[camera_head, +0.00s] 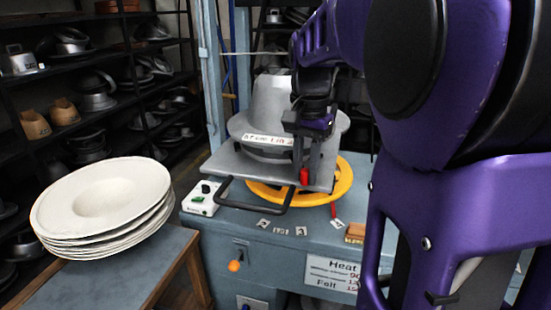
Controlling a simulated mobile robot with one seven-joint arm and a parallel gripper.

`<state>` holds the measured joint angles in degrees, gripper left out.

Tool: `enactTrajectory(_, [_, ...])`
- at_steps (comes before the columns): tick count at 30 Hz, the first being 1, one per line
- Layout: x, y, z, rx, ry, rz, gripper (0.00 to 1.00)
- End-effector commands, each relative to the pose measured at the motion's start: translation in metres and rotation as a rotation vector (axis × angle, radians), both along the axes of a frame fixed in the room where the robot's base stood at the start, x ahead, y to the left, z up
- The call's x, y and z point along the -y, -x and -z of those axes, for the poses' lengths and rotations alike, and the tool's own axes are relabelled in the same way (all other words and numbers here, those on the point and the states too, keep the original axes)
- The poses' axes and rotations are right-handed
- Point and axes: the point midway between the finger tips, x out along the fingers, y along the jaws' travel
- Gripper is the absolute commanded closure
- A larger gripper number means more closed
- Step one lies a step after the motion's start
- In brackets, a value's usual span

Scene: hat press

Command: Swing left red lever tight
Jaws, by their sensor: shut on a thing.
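The hat press stands ahead, with a grey metal dome (267,105) on a flat grey plate (225,165) above a yellow ring (342,186). The left red lever (304,177) shows as a short upright red piece at the plate's front right edge. My gripper (308,172) points down over it, shut on this lever; the fingers hide part of it. A second red piece (333,210) hangs lower right, at the yellow ring's front edge, apart from my gripper.
A black handle (255,207) juts from the front of the plate. A white control box (202,197) sits at left on the blue press table (262,235). A stack of white felt hats (102,200) lies on a side table at left. My purple arm blocks the right side.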

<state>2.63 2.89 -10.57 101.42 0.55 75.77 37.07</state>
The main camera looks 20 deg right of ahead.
Motion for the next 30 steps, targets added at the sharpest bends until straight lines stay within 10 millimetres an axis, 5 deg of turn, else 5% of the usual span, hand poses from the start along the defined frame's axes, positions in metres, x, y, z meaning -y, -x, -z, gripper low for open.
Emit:
enactTrajectory(16, [-0.0014,-0.0006,-0.0007,0.002,0.0,0.027,1.0])
enactTrajectory(17, [-0.0014,-0.0006,-0.0007,0.002,0.0,0.027,0.73])
enactTrajectory(21, [-0.0013,-0.0005,-0.0006,0.002,0.0,0.027,0.48])
enactTrajectory(30, [-0.0011,-0.0004,-0.0007,0.001,0.0,0.026,0.45])
